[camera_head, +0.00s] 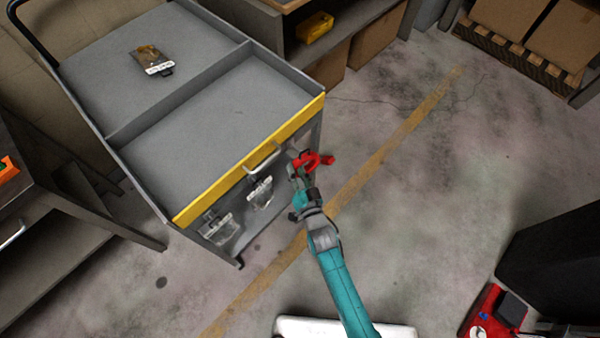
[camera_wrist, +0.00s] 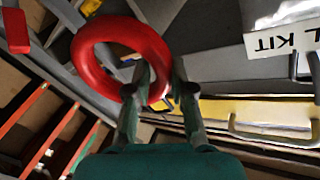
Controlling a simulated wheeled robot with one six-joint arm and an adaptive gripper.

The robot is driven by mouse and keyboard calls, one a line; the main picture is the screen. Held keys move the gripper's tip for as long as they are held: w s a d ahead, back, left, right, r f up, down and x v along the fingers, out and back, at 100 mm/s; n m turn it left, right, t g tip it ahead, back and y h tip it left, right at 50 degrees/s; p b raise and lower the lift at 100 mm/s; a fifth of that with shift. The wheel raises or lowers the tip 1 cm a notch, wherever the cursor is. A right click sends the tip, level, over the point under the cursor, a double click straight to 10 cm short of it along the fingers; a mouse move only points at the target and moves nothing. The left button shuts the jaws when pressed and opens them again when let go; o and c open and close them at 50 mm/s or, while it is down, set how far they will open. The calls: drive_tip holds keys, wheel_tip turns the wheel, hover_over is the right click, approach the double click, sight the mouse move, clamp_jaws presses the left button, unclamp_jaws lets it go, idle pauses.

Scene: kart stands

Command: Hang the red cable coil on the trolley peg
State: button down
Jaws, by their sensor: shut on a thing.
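The red cable coil (camera_head: 312,159) is a thick ring at the trolley's front right corner. In the wrist view the coil (camera_wrist: 88,70) fills the upper left, its near side between my fingers. My gripper (camera_head: 299,168) is shut on it; the fingers also show in the wrist view (camera_wrist: 160,88). The grey trolley (camera_head: 190,105) has a yellow front edge (camera_head: 255,158). Two clear bags (camera_head: 260,192) (camera_head: 219,228) hang on its front. I cannot clearly pick out a free peg; the coil and gripper cover that area. The coil looks close to the trolley front; contact cannot be told.
A white-labelled kit bag (camera_wrist: 285,35) is close by in the wrist view. A pale handle (camera_head: 262,160) sticks out from the yellow edge. A bench (camera_head: 130,232) stands left, a shelf with a yellow bin (camera_head: 315,27) behind.

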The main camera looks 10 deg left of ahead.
drive_tip(key=shift+w+a, duration=0.7)
drive_tip(key=shift+a, duration=0.2)
drive_tip(key=shift+w+a+f, duration=0.4)
drive_tip(key=shift+a+f, duration=0.05)
drive_tip(key=shift+a, duration=0.05)
drive_tip(key=c, duration=0.9)
unclamp_jaws()
drive_tip(key=shift+f, duration=0.1)
drive_tip(key=v, duration=1.2)
